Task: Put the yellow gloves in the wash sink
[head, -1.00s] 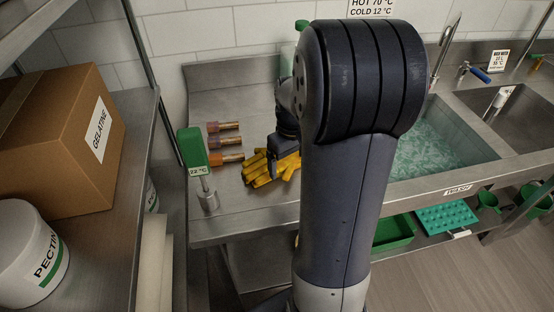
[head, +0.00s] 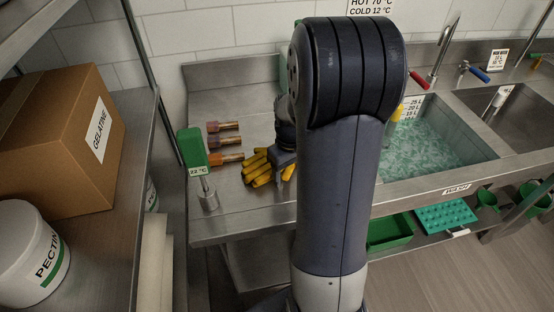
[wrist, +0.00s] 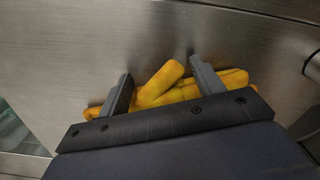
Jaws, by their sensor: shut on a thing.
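The yellow gloves (head: 258,168) lie on the steel drainboard, left of the wash sink, partly hidden by my arm. My gripper (head: 284,165) is down at the gloves. In the wrist view the two fingers of my gripper (wrist: 162,88) are shut on the gloves (wrist: 158,90), with yellow fingers bunched between them and sticking out on both sides. The gloves still appear to be at the steel surface. The wash sink (head: 456,188), labelled WASH and full of foamy greenish water, is to the right, its left part hidden behind my arm.
A red-handled tap (head: 418,80) and a blue-handled tap (head: 480,75) are behind the sinks. A gelatine box (head: 60,135) and pectin tub (head: 32,250) fill the left shelf.

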